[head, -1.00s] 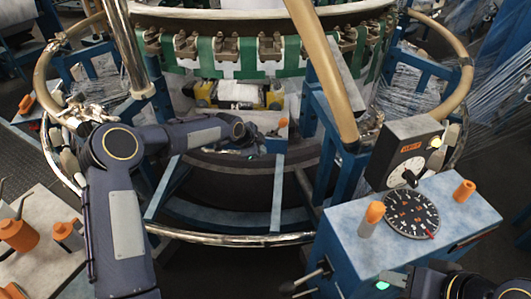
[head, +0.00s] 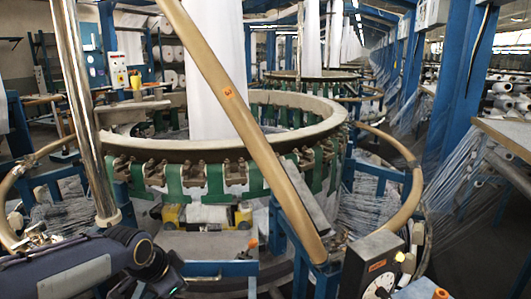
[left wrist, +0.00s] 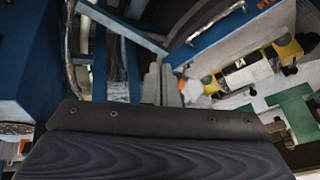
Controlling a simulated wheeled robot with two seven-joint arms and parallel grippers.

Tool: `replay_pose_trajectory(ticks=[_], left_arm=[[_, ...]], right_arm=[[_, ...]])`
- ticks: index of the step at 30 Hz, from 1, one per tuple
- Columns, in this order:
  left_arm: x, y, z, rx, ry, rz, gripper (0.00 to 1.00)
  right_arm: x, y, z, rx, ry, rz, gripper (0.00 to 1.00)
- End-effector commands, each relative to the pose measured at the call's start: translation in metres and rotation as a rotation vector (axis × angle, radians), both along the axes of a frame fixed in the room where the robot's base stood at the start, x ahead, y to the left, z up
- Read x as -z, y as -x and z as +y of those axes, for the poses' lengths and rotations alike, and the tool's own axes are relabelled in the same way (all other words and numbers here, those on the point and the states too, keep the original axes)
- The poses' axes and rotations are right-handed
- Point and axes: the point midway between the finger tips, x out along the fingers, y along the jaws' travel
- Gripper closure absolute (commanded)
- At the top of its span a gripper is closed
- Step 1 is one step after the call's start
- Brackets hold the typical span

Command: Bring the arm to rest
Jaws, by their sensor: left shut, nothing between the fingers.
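My left arm (head: 70,272) comes in at the bottom left of the head view, in front of the loom's chrome post. Its wrist end is a dark rounded joint (head: 138,252), and the hand beyond it is cut off by the lower edge. In the left wrist view my left gripper (left wrist: 165,85) shows as narrow grey fingers beyond the dark wrist plate, shut and empty. The circular loom (head: 130,142) stands ahead, with a tan ring and green tabs. My right gripper is out of view.
The chrome post (head: 85,120) and a slanting tan tube (head: 230,100) rise close by. A yellow-ended unit (head: 207,216) sits under the loom ring, and it also shows in the left wrist view (left wrist: 252,68). A dial box (head: 375,265) stands at the lower right.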

Motion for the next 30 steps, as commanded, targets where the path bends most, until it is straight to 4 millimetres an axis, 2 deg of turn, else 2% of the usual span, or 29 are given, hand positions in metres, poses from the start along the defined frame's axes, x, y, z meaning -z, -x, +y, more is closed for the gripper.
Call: replay_pose_trajectory(ticks=[1,6,9,13,15,19,30], left_arm=[[-0.019,0.03,0.009,-0.086,0.025,0.011,1.0],[-0.04,0.123,0.026,-0.384,0.178,0.077,1.0],[-0.041,0.173,0.026,-0.546,0.294,0.116,1.0],[-0.035,0.22,0.019,-0.704,0.441,0.167,1.0],[-0.031,0.237,0.014,-0.76,0.503,0.189,1.0],[-0.025,0.254,0.008,-0.815,0.569,0.218,1.0],[-0.023,0.256,0.007,-0.827,0.582,0.224,1.0]], right_arm=[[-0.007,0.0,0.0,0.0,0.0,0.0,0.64],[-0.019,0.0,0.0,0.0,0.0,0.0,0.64],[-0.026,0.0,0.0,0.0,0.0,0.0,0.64],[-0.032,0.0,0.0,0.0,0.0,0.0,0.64],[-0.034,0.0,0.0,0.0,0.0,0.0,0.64],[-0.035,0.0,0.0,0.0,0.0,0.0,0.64],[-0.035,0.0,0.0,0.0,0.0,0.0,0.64]])
